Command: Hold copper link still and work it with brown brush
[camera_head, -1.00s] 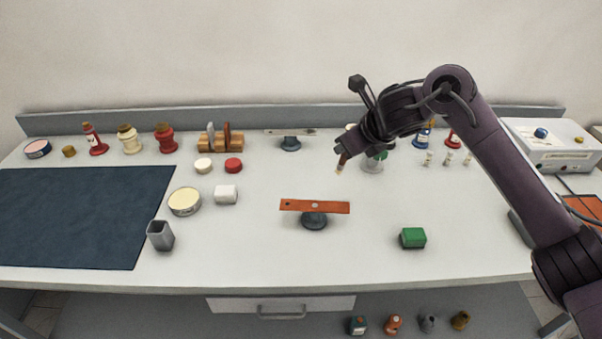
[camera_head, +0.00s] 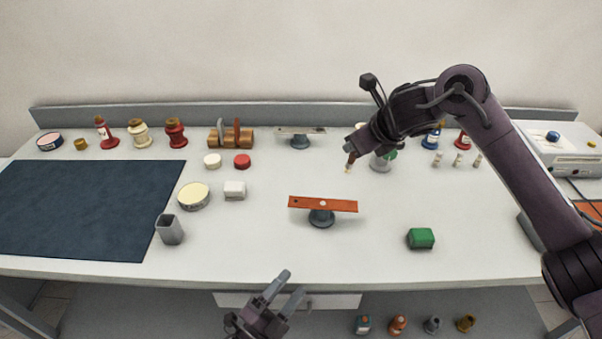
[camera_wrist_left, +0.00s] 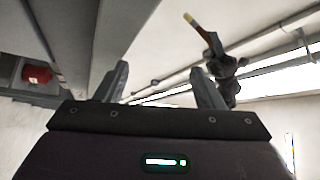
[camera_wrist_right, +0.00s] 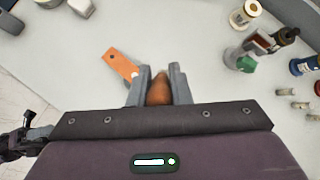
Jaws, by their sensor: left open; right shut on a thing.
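The copper link (camera_head: 340,206) is a flat orange-brown bar with holes, resting across a dark round stand on the bench. It also shows in the right wrist view (camera_wrist_right: 121,66). My right gripper (camera_head: 354,150) is shut on the brown brush (camera_head: 350,162), holding it above the bench behind the link, its pale tip down. In the right wrist view the brush's brown handle (camera_wrist_right: 158,90) sits between the fingers. My left gripper (camera_head: 284,288) is open and empty, in front of the bench edge and below-left of the link. The left wrist view shows its spread fingers (camera_wrist_left: 165,85).
A green block (camera_head: 421,238) lies right of the link. A grey cup (camera_head: 169,229), a round tin (camera_head: 194,196) and a white block (camera_head: 235,190) stand to the left. A grey bar on a stand (camera_head: 300,134) is behind. The bench around the link is clear.

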